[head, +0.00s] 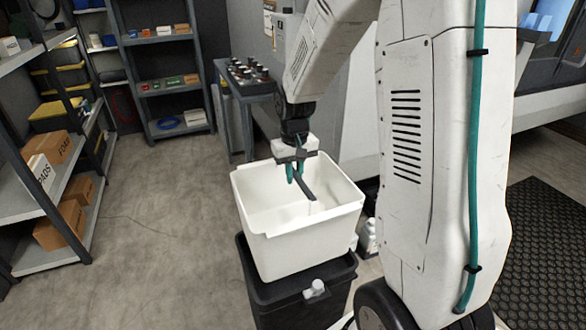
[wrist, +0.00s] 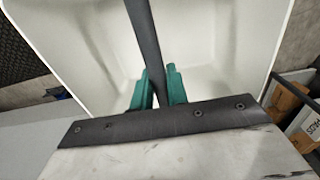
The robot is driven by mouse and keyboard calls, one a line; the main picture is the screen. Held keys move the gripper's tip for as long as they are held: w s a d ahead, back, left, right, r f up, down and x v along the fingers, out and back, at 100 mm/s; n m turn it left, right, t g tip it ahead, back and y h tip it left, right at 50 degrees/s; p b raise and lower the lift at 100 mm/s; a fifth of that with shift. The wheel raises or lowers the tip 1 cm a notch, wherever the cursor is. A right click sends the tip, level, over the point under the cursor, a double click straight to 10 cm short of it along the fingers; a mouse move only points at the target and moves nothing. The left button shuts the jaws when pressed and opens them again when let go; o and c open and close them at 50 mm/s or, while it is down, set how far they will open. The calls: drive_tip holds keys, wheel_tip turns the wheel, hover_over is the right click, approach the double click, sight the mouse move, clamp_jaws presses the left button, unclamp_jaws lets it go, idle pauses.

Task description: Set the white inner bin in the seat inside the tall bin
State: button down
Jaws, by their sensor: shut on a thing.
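The white inner bin (head: 262,220) is a square open-topped tub with a dark bar handle (head: 306,186) across its opening. It sits over the tall bin (head: 302,302), a dark grey bin with a white knob on its front. Most of the white bin's wall stands above the dark rim. The seat inside the tall bin is hidden. My gripper (head: 295,172) points down inside the white bin's opening, its green fingers shut on the handle. In the wrist view, the handle (wrist: 143,40) runs between the green fingers (wrist: 158,88), with the white interior (wrist: 210,45) behind.
Shelves (head: 50,200) with boxes stand at the left, and a dark shelf unit (head: 165,90) at the back. A small table (head: 240,88) with several jars is behind the bins. A white bottle (head: 367,238) stands right of the tall bin.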

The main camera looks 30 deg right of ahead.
drive_tip(key=shift+f, duration=12.5)
drive_tip(key=shift+s+f, duration=0.15)
drive_tip(key=shift+f, duration=1.35)
drive_tip(key=c, duration=1.3)
unclamp_jaws()
